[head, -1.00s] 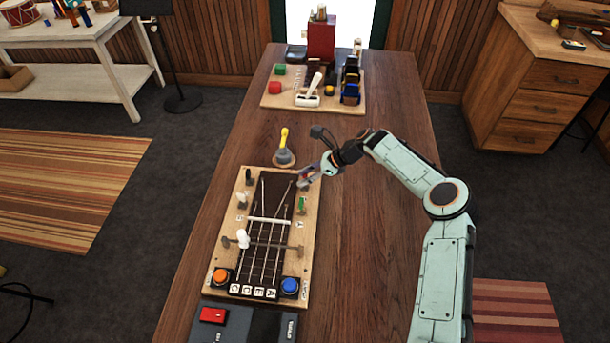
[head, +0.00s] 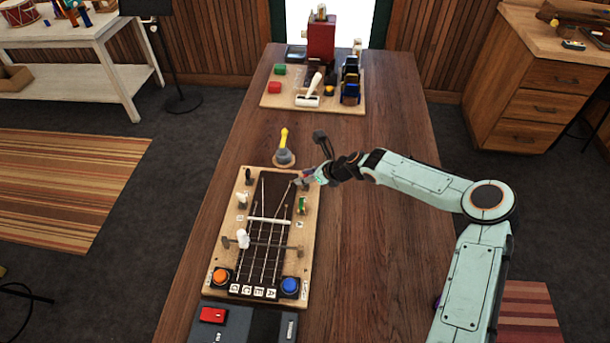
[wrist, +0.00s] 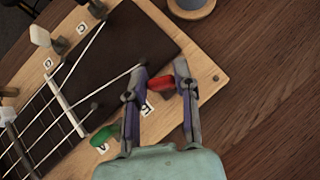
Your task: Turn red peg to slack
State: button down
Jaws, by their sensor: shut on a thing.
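The red peg (wrist: 162,84) shows in the wrist view at the board's corner, between the two fingers of my gripper (wrist: 161,76). My gripper is shut on it, with a finger on each side. In the head view my gripper (head: 301,182) is at the upper right of the wooden string board (head: 312,228), and its fingers hide the red peg there. A green peg (wrist: 104,135) sits beside it on the same edge; it also shows in the head view (head: 302,203). Strings run over the dark fretboard (wrist: 122,55).
White (head: 242,199) and black (head: 248,176) pegs stand on the board's left side. The table to the right is clear.

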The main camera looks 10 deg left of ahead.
aim_at(305, 176)
jog(key=m+t+h, duration=0.1)
jog(key=m, duration=0.2)
jog(key=m+t+h, duration=0.2)
jog(key=m, duration=0.1)
jog(key=shift+a+h, duration=0.15)
jog(key=shift+h, duration=0.15)
jog(key=m+t+h, duration=0.1)
jog(key=m+h, duration=0.2)
jog(key=m, duration=0.1)
jog(key=shift+m+h, duration=0.8)
jog(key=shift+m, duration=0.4)
jog(key=c, duration=0.8)
grip_release()
jog(key=shift+c, duration=0.2)
notch_tip(305, 176, up, 10)
jog(key=shift+f, duration=0.1)
